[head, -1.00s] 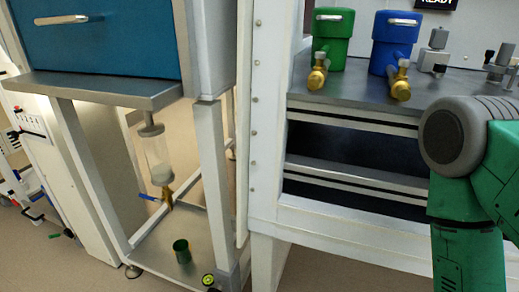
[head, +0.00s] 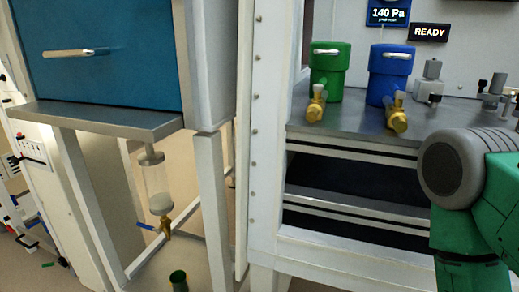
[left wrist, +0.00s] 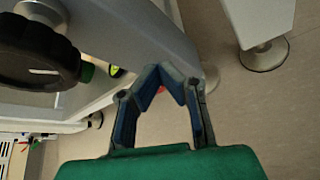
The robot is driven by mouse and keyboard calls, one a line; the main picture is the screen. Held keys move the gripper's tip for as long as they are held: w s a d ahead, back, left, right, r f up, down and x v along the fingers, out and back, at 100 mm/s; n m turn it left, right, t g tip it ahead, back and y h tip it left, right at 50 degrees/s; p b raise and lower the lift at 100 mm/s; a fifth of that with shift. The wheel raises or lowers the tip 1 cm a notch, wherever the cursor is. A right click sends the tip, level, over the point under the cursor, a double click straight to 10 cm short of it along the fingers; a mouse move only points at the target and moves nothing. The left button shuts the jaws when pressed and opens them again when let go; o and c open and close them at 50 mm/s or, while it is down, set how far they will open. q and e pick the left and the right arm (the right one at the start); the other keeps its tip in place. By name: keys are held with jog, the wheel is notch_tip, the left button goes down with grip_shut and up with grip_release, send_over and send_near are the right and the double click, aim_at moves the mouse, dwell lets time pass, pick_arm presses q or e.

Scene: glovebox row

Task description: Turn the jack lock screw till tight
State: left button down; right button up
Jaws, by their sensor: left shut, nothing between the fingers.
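A black round knob (left wrist: 35,45) is large at the upper left of the left wrist view, and it may be the jack lock screw. My left gripper (left wrist: 162,76) is shut and empty, its blue-padded fingers meeting in the middle of that view. It is to the right of the knob and apart from it. In the head view neither the knob nor my left gripper shows. My right gripper is not in view; only a green and grey part of my arm shows at the right.
A metal frame leg (left wrist: 160,35) runs behind my left fingers; a white leg with a round foot (left wrist: 264,54) stands on the floor. A green canister (head: 326,85) and a blue canister (head: 388,88) stand on the bench (head: 350,127). A clear cylinder (head: 156,185) hangs under the left cabinet.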

pick_arm(q)
jog(key=s, duration=0.2)
jog(key=s+a+p, duration=0.1)
jog(key=s, duration=0.2)
jog(key=shift+s+a+r+p, duration=0.2)
jog(key=shift+s+a+p, duration=0.1)
jog(key=shift+s+a, duration=0.05)
jog(key=w+b, duration=0.1)
jog(key=w, duration=0.5)
jog(key=shift+w+a+r+b, duration=0.15)
jog(key=shift+w+r+b, duration=0.15)
jog(key=shift+r, duration=0.1)
dwell(0.4)
jog(key=shift+f, duration=0.15)
dwell(0.6)
